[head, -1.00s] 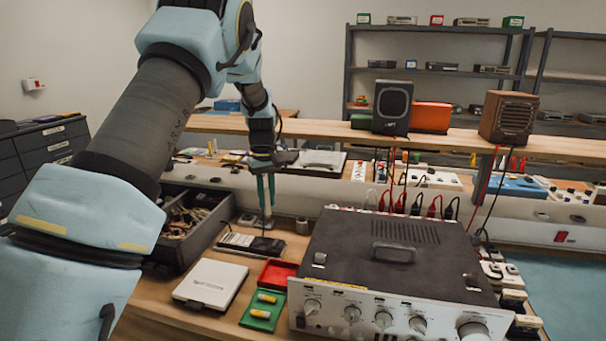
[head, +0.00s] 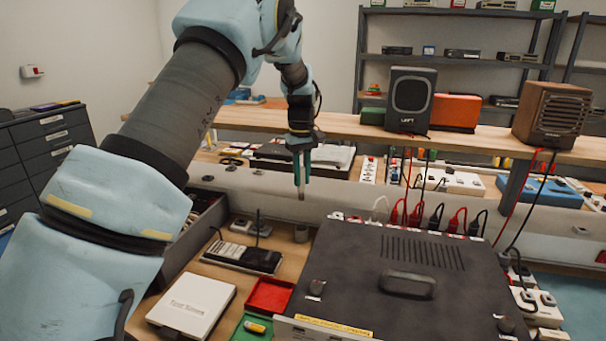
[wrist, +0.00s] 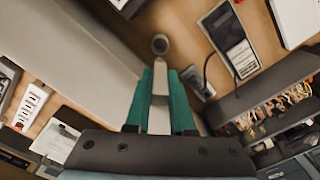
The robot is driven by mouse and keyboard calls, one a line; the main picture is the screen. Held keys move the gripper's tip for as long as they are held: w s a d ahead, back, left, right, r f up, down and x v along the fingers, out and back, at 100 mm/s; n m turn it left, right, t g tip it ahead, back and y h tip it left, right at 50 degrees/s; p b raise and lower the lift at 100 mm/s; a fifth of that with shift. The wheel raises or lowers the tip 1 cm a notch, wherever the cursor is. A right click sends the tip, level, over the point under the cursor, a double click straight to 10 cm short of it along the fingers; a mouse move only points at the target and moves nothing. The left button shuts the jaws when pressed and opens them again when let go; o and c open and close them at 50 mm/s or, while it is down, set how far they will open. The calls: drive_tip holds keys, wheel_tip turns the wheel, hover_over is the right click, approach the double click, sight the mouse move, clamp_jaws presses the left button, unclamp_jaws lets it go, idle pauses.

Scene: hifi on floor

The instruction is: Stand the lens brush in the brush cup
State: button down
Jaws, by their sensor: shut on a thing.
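My gripper (head: 302,178) is shut on the lens brush (head: 301,193). Only a short brownish end of the brush shows below the teal fingers in the head view. In the wrist view the pale brush (wrist: 160,85) lies between the fingertips (wrist: 160,75), pointing away from the palm. In the wrist view the cup's round dark mouth (wrist: 160,42) lies just beyond the brush's end. The brush is upright, above the cup and apart from it.
A black-and-white meter (head: 243,257) lies left of the cup. A large dark instrument (head: 400,270) stands close on the right. An open drawer box (head: 195,235) with cluttered contents is on the left. A pale rail (head: 350,196) runs behind the cup.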

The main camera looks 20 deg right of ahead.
drive_tip(key=shift+f+b, duration=2.95)
drive_tip(key=shift+f, duration=1.35)
drive_tip(key=shift+f+b, duration=0.7)
drive_tip(key=shift+f, duration=1.45)
drive_tip(key=c, duration=0.7)
unclamp_jaws()
wheel_tip(320, 180, up, 11)
drive_tip(key=shift+f+b, duration=0.1)
drive_tip(key=shift+b, duration=1.1)
